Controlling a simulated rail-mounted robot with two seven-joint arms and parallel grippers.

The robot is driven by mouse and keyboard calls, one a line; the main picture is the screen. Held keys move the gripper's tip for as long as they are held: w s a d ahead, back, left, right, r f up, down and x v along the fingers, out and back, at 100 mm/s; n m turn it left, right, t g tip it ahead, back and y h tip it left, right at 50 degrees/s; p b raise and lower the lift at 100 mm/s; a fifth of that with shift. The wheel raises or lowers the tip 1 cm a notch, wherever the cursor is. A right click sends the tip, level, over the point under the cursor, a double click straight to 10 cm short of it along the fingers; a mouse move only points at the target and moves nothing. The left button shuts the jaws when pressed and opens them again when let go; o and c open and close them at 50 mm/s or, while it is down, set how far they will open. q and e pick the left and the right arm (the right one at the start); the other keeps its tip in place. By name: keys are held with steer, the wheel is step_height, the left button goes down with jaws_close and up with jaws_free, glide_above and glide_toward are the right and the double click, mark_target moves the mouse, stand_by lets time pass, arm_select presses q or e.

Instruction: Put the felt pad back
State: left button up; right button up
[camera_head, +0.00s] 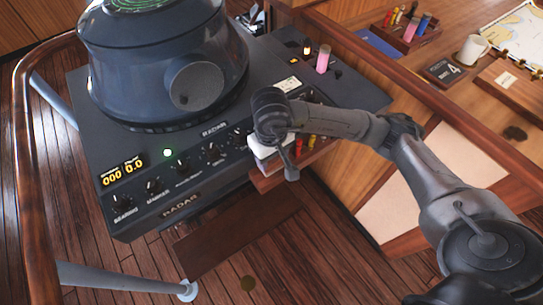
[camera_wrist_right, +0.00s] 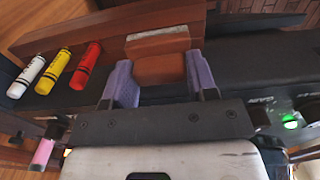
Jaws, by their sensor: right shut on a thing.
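My right gripper (camera_wrist_right: 160,82) is shut on a brown block, which I take to be the felt pad (camera_wrist_right: 160,68). The block sits between the two purple finger pads, with a lighter grey-brown strip along its far side. In the head view my right gripper (camera_head: 278,165) is at the front right edge of the radar console (camera_head: 150,185), over a small wooden tray (camera_head: 265,183). The arm hides the pad there. Whether the pad touches the tray, I cannot tell. My left gripper is not in view.
White (camera_wrist_right: 27,76), yellow (camera_wrist_right: 55,71) and red (camera_wrist_right: 85,66) crayons lie left of the pad in the wrist view. The radar hood (camera_head: 165,60) rises behind the gripper. A pink-topped cylinder (camera_head: 323,60) stands on the console. A mug (camera_head: 470,50) stands on the wooden desk at right.

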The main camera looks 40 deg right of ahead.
step_height(320, 180, down, 2)
stand_by(0.4)
steer(key=shift+f, duration=0.1)
steer(key=shift+f, duration=0.1)
steer(key=o, duration=1)
